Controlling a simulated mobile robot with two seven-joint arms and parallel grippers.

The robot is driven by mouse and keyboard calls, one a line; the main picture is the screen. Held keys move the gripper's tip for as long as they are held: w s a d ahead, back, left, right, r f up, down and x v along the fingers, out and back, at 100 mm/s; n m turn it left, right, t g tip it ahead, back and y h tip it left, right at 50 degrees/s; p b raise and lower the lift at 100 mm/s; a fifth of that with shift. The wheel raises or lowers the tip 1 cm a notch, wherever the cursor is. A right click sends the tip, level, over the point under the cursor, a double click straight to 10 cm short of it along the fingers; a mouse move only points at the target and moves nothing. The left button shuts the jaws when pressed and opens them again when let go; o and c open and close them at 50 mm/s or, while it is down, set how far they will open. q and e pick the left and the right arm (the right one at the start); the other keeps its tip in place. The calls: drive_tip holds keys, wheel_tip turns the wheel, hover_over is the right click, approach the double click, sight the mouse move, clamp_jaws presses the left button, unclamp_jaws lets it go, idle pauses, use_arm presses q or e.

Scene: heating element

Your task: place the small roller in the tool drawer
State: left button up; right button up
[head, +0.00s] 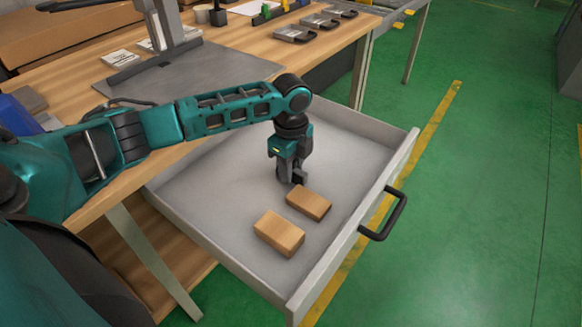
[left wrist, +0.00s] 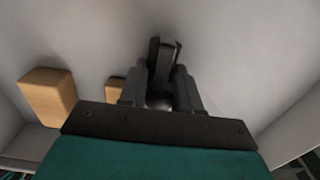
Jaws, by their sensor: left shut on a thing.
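The tool drawer (head: 230,180) is pulled open below the workbench, with a grey inside and a black handle. My left gripper (head: 291,179) is down inside the drawer, close to its floor. In the left wrist view the left gripper (left wrist: 162,90) is shut on a small dark roller (left wrist: 162,62). The roller's lower end is partly hidden between the fingers. I cannot tell whether it touches the drawer floor. My right gripper is not in view.
Two wooden blocks lie in the drawer near its front, one (head: 309,202) just beside the left gripper and another (head: 279,233) nearer. The drawer's back and far side are clear. The workbench (head: 240,62) carries a grey plate and several tools.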

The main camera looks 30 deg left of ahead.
use_arm(q)
drive_tip(key=shift+f, duration=0.1)
drive_tip(key=o, duration=1)
wheel_tip(320, 180, up, 12)
drive_tip(key=p, duration=0.3)
drive_tip(key=shift+f, duration=0.25)
drive_tip(key=shift+r, duration=0.35)
